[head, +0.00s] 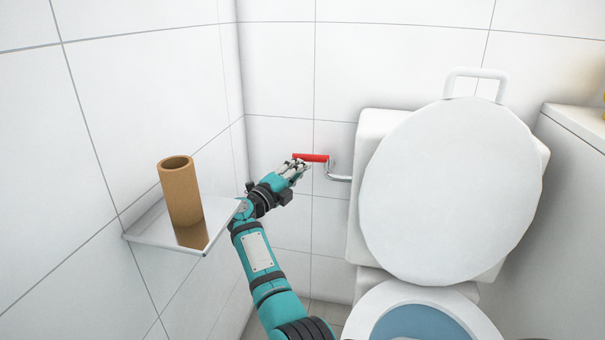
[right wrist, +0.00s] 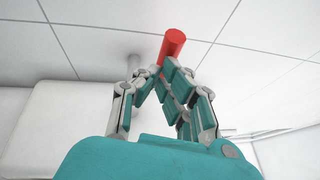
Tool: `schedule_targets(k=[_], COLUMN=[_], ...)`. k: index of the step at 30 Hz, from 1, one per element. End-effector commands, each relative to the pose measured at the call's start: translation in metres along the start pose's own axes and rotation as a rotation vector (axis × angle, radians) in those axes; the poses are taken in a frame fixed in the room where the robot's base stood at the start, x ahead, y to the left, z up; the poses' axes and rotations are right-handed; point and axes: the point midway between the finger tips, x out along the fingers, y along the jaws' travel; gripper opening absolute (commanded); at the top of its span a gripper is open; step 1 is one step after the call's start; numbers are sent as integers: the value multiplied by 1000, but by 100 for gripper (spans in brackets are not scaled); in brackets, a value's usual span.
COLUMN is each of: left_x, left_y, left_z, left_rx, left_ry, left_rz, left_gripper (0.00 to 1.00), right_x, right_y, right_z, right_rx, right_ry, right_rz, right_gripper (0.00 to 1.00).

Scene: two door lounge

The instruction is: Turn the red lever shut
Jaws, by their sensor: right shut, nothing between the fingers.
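The red lever (head: 313,157) is a short red bar lying about level on the back wall, left of the toilet tank, above a bent chrome pipe (head: 338,177). My right gripper (head: 298,164) is at the lever's left end, just below it. In the right wrist view the red lever (right wrist: 173,45) stands just beyond the fingertips of my right gripper (right wrist: 160,75). The fingers are drawn together with nothing between them. They look close to or touching the lever; I cannot tell which. My left gripper is not in view.
A white toilet with its lid (head: 450,190) raised stands right of the lever. A shelf (head: 150,232) on the left wall holds a brown cardboard tube (head: 180,190), close to my right arm. A white ledge (head: 580,122) is at the far right.

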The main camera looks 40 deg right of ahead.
Motion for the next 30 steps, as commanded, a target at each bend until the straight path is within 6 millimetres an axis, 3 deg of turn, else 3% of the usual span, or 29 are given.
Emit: schedule_targets(k=[24,30], left_x=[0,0], left_y=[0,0], left_z=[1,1], left_rx=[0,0], left_ry=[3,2], left_rz=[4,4], left_gripper=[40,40], right_x=[4,-15], right_y=[2,3], right_z=[7,8], right_rx=[-1,0], right_ry=[-2,-4], right_rz=[0,3], right_gripper=[0,0])
